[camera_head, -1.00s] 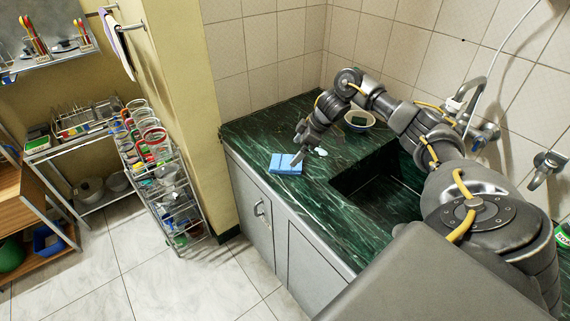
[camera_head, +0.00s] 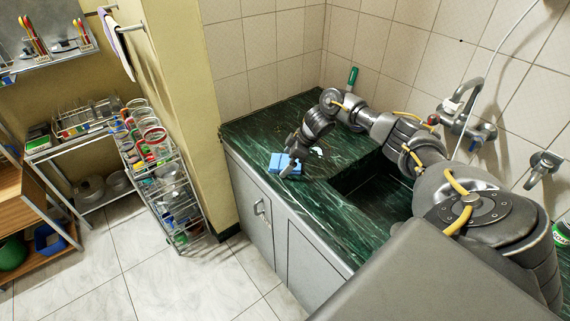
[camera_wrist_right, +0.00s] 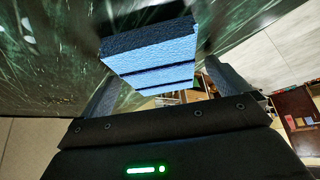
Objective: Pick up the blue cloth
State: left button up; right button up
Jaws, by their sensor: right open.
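The blue cloth (camera_head: 279,161) is a small light-blue block-like pad near the front left edge of the dark green marble counter (camera_head: 253,128). My right gripper (camera_head: 291,166) is low over the counter at the cloth's right side and covers part of it. In the right wrist view the cloth (camera_wrist_right: 150,68) shows large, with dark bands across its blue face. It lies between the two spread fingers of the right gripper (camera_wrist_right: 163,88), and the jaws are open. Whether a finger touches it I cannot tell. My left gripper is not in view.
A sink basin (camera_head: 375,190) is sunk into the counter right of the cloth, under my right arm. A tap (camera_head: 465,125) is on the tiled wall. A green-handled item (camera_head: 352,77) stands at the back. A wire rack (camera_head: 165,185) stands left, across the floor.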

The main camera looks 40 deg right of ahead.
jog(key=shift+f, duration=0.15)
jog(key=c, duration=1.1)
jog(key=shift+r, duration=0.35)
notch_tip(320, 180, up, 2)
jog(key=shift+w+r, duration=0.1)
jog(key=shift+r, duration=0.15)
jog(key=s+r, duration=0.1)
jog(key=s+a+r, duration=0.1)
jog(key=r, duration=0.1)
jog(key=s+a+r, duration=0.1)
jog(key=r, duration=0.1)
jog(key=shift+s+b, duration=0.3)
jog(key=s+a+r, duration=0.1)
jog(key=s, duration=0.1)
jog(key=s+a+r, duration=0.2)
jog(key=s, duration=0.1)
jog(key=s+a+r, duration=0.2)
jog(key=s, duration=0.1)
jog(key=shift+s+a+b, duration=0.15)
jog(key=shift+s+b, duration=0.1)
jog(key=shift+b, duration=0.15)
